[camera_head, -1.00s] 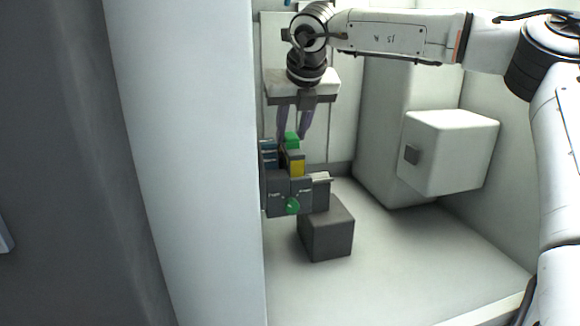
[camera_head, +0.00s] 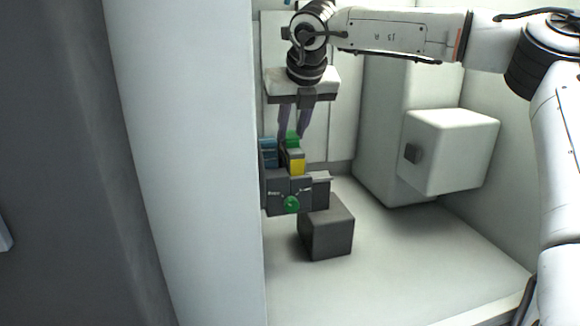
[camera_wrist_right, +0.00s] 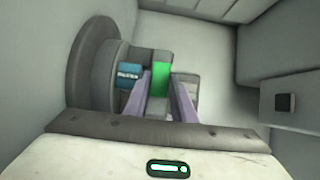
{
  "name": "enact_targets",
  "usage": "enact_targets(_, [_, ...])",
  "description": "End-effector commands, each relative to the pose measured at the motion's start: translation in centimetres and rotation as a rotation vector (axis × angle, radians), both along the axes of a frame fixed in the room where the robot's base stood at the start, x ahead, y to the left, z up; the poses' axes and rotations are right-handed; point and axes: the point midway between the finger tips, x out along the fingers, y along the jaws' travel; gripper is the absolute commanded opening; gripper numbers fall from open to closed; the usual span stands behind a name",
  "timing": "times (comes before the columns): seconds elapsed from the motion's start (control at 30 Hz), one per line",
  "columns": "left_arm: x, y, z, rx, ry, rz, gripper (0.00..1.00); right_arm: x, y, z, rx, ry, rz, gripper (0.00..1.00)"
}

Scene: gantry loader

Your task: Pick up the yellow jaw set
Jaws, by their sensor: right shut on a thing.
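A yellow block (camera_head: 298,167), which I take for the yellow jaw set, sits on the front of a dark grey chuck-like fixture (camera_head: 277,196). It does not show clearly in the right wrist view. My right gripper (camera_head: 293,138) points down from above, its fingers on either side of a green block (camera_head: 292,139) just above and behind the yellow one. In the right wrist view the green block (camera_wrist_right: 161,80) lies between the purple fingers (camera_wrist_right: 160,88). Whether green and yellow are one piece, I cannot tell. My left gripper is not in view.
A blue block (camera_head: 268,153) sits on the fixture left of the fingers. A green round part (camera_head: 291,204) is on its front. A white box (camera_head: 451,152) juts out at the right. A pale wall (camera_head: 185,150) borders the left.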

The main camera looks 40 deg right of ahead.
Motion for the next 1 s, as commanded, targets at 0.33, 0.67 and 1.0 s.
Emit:
enact_targets(0.33, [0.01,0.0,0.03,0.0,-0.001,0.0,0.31,-0.03,0.0,-0.02,0.0,0.001,-0.001,0.0])
enact_targets(0.67, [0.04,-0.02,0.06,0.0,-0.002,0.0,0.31,0.04,0.02,0.18,0.0,-0.003,0.0,0.0])
enact_targets(1.0, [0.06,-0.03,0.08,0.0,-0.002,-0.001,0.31,0.05,0.01,0.62,-0.001,-0.004,0.0,0.0])
